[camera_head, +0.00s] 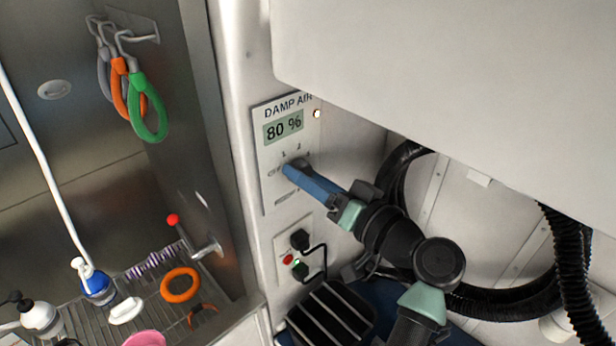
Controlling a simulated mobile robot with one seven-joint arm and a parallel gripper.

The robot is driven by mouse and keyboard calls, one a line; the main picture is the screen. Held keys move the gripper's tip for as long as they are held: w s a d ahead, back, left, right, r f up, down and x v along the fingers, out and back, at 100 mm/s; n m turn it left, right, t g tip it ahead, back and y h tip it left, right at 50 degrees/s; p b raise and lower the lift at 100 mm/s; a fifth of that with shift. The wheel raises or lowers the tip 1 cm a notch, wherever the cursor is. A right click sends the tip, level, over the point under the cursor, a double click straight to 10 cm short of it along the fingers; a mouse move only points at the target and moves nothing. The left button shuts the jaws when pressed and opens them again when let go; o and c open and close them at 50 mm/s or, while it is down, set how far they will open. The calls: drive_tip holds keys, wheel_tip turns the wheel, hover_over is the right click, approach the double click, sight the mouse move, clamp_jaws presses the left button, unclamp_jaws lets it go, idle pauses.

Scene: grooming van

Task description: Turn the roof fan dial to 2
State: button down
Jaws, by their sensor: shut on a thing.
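The control panel (265,196) on the white wall reads "DAMP AIR", with a display (283,127) showing "80 %". Below the display is the dark fan dial (300,162), mostly hidden behind my gripper. Small marks stand around it, with what looks like 1 and 2 above. My gripper (290,171) reaches in from the lower right, its blue fingers shut on the dial. I cannot tell which mark the dial points to.
Below is a socket plate with black plugs (300,239) and a cable. A white cabinet (450,70) overhangs the right. Colored loops (148,108) hang left, above a grated tub (150,300) with grooming items.

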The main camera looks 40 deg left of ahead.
drive_tip(key=m+p, duration=0.6)
drive_tip(key=m, duration=0.6)
drive_tip(key=shift+m, duration=0.3)
idle(0.4)
drive_tip(key=shift+c, duration=1.4)
unclamp_jaws()
drive_tip(key=s+d+b, duration=0.1)
drive_tip(key=d+b, duration=0.4)
drive_tip(key=d, duration=0.8)
